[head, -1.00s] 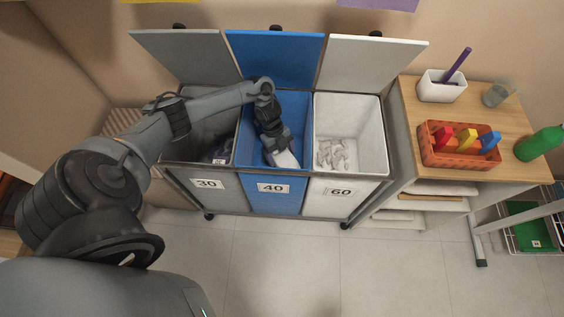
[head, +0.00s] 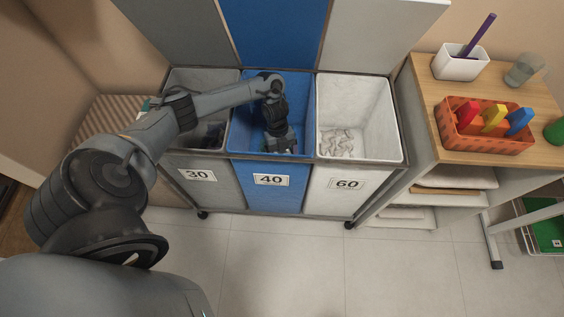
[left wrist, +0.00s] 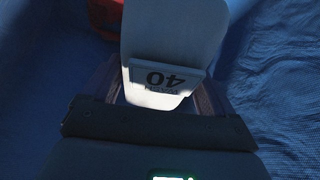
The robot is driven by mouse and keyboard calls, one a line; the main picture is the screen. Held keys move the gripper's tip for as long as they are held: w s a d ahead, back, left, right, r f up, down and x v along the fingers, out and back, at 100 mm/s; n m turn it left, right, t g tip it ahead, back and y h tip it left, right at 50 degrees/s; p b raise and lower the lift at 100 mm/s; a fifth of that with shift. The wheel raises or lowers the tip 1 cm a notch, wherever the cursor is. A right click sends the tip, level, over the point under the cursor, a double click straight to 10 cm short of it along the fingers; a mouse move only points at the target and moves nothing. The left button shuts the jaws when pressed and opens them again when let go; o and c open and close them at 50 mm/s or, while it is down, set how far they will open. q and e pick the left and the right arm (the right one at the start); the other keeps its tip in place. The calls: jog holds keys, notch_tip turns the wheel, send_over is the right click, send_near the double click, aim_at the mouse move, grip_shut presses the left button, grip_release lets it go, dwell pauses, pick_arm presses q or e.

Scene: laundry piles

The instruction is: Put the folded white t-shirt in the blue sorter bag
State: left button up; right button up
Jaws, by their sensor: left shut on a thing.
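The blue sorter bag (head: 302,108), marked 40, is the middle of three open compartments. My left gripper (head: 282,147) reaches down inside it, below the rim. In the left wrist view my left gripper (left wrist: 157,100) is shut on the folded white t-shirt (left wrist: 172,35), which carries a tag reading 40. Blue fabric walls surround it there. The t-shirt is hidden from the head view by the gripper and the bag's front wall. I cannot tell whether it touches the bag's bottom. My right gripper is in neither view.
A red thing (left wrist: 104,14) lies in the bag beyond the t-shirt. The white bag (head: 385,120), marked 60, holds pale laundry (head: 342,144). The grey bag (head: 215,80), marked 30, is partly behind my arm. A wooden table (head: 440,135) stands right.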

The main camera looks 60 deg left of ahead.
pick_arm(q)
notch_tip(320, 180, down, 4)
jog(key=shift+r+b, duration=0.1)
jog(key=shift+b, duration=0.9)
jog(key=shift+a+f, duration=0.1)
jog(key=shift+f, duration=0.2)
jog(key=shift+f+b, duration=0.35)
jog(key=shift+b, duration=0.05)
jog(key=o, duration=1)
jog(key=shift+r, duration=0.1)
